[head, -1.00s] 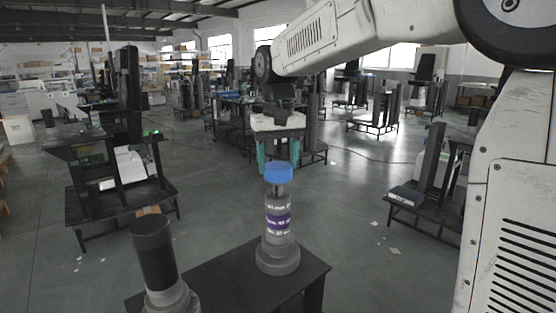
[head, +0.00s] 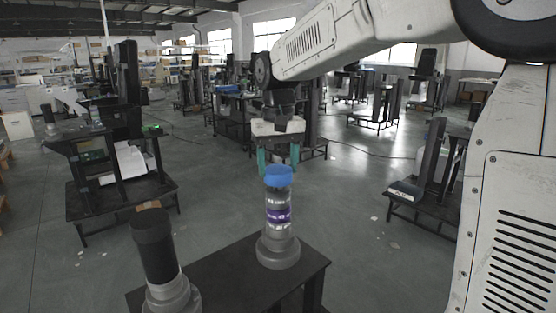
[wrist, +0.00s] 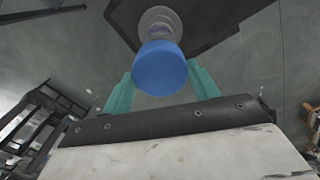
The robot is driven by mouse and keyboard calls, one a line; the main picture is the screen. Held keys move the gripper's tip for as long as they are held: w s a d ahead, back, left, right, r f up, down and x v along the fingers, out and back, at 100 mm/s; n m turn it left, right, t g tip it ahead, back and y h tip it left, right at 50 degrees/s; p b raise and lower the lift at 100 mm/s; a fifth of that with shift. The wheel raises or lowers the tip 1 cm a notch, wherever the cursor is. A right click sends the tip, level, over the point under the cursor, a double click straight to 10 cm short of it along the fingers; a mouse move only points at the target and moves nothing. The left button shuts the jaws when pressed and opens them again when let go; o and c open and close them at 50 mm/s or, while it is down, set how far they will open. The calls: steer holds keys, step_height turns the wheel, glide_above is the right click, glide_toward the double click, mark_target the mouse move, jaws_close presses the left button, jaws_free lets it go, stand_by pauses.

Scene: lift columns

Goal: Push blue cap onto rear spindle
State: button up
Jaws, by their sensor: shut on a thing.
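The blue cap (head: 279,177) sits at the top of the rear spindle (head: 279,232), a grey upright column with a purple label band and a wide round base. The cap's underside meets the spindle's top, with almost no neck visible. How far down the cap sits cannot be told exactly.
The dark table (head: 225,278) carries the rear spindle. A second column with a black top (head: 153,238) stands at the table's front left. Other lift columns and benches stand further off on the grey floor. The space between the two columns is clear.

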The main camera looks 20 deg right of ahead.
steer(key=shift+f, duration=0.25)
steer(key=o, duration=1.1)
step_height(320, 180, up, 8)
steer(key=shift+f, duration=0.1)
